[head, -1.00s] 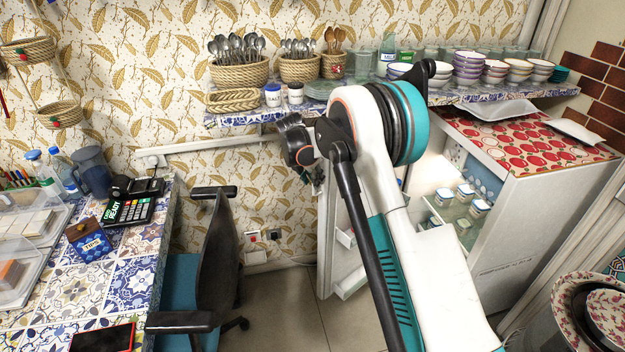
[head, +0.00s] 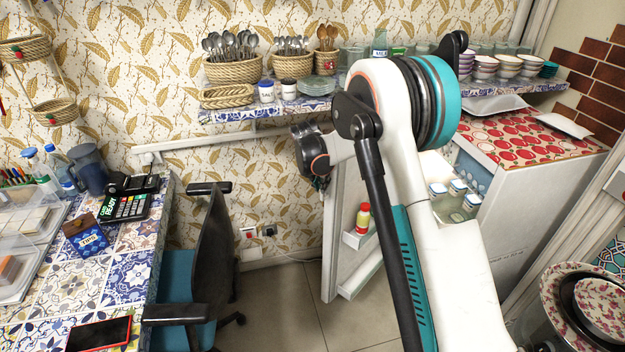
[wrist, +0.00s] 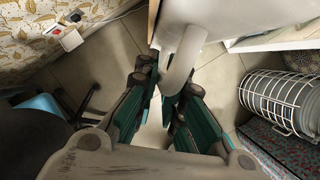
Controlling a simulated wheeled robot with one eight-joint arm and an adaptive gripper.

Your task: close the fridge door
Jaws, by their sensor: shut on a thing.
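The white fridge (head: 535,205) stands at the right, its interior partly visible. Its door (head: 337,225) stands open to the left, inner side with shelves facing right. My arm crosses in front and hides part of the door and the opening. In the wrist view, a white curved handle (wrist: 183,62) on the door (wrist: 205,12) lies between the fingers of my gripper (wrist: 167,88), which is shut on it. My fingertips are hidden in the head view behind the door's top edge.
A black and blue chair (head: 205,260) stands left of the door, with bare floor (head: 290,290) between. A shelf (head: 330,106) with baskets and bowls runs behind. A white wire rack (wrist: 280,98) is at the right in the wrist view.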

